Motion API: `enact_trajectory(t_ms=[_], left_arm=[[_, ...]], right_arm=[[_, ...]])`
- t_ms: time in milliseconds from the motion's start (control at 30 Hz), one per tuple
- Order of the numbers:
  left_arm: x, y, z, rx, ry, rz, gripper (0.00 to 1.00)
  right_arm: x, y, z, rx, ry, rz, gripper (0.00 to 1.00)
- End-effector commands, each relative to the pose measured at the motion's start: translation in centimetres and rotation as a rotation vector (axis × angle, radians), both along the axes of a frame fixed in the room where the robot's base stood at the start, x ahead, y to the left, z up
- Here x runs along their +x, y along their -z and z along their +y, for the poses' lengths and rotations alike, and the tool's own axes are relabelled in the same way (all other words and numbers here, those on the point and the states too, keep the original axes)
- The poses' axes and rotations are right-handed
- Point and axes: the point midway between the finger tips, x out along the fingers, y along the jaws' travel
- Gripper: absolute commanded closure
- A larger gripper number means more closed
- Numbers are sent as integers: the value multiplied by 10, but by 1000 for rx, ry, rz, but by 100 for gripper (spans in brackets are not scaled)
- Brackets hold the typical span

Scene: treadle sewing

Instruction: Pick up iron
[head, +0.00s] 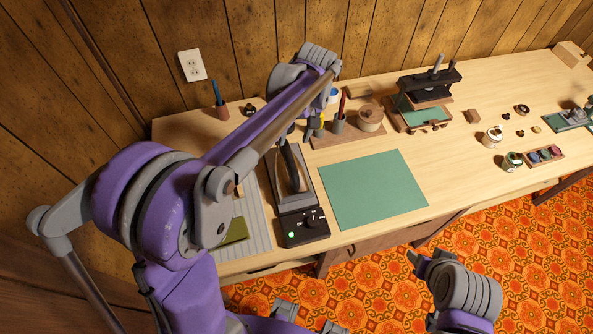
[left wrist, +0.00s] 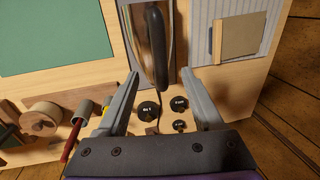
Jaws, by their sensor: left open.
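The iron (head: 293,170) lies on a dark stand with a control panel (head: 304,228) and a lit green light, near the left end of the table. In the left wrist view its black handle (left wrist: 157,45) stands over a shiny body. My left gripper (left wrist: 160,76) is open and empty. Its fingers point toward the iron, one on each side of the handle's near end. In the head view my left arm hides much of this gripper.
A green mat (head: 373,190) lies right of the iron. A wooden holder with a pen cup (head: 339,124) and a wooden spool (head: 370,118) stands behind. Small black knobs (left wrist: 149,108) lie near the left fingers. A black press (head: 425,85) stands farther right.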

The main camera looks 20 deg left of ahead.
Motion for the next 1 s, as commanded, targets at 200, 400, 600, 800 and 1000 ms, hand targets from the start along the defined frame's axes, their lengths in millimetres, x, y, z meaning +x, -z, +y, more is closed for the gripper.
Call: enact_trajectory(t_ms=[200,400,600,800,1000], left_arm=[[-4,33,5,-1,0,-1,32],[-6,47,7,0,1,-1,32],[-10,77,11,-1,2,-2,32],[-12,90,13,-1,2,-2,32],[-12,90,13,-1,2,-2,32]], right_arm=[[-1,3,0,0,0,3,46],[-1,2,0,0,0,2,46],[0,1,0,0,0,0,46],[-1,1,0,0,0,1,46],[-1,1,0,0,0,1,46]])
